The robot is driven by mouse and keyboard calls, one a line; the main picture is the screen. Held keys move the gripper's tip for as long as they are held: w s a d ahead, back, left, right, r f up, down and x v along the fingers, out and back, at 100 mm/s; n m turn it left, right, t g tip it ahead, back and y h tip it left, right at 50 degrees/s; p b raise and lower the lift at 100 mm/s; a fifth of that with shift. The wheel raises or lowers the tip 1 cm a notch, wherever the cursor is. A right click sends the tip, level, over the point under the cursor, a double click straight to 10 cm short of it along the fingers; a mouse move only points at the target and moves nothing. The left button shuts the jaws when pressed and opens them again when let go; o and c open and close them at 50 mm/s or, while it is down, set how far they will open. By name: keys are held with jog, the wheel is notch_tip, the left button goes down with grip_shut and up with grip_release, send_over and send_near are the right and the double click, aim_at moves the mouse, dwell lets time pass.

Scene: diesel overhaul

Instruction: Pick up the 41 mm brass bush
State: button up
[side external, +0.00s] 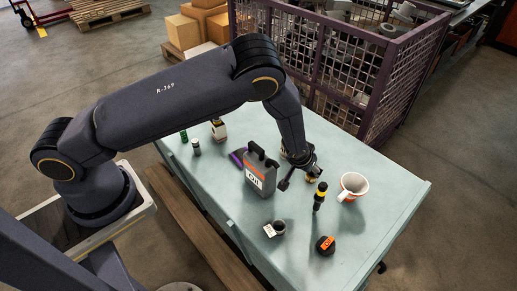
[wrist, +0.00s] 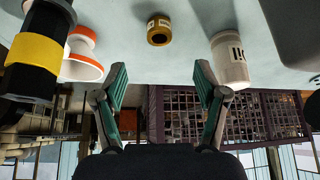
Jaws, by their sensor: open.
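The brass bush (wrist: 159,30) is a short brass-coloured ring with a dark opening and a pale label. In the wrist view it stands on the table at the top centre, beyond and roughly between my fingertips, touching neither. In the side external view a small brass patch (side external: 311,179) shows by the fingers, mostly hidden. My gripper (wrist: 160,78) is open, its green-padded fingers apart with nothing between them. In the side external view my gripper (side external: 301,178) is low over the table, between the oil can and a black-and-yellow tool.
A white labelled container (wrist: 229,60) is near the bush.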

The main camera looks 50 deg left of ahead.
aim_at(312, 173)
jog(key=x, duration=0.7)
jog(key=shift+w+x, duration=0.15)
jog(key=shift+x, duration=1.2)
jog(key=shift+w+x, duration=0.2)
jog(key=shift+x, duration=1.15)
jog(key=shift+r, duration=0.2)
jog(key=shift+c, duration=0.3)
grip_shut()
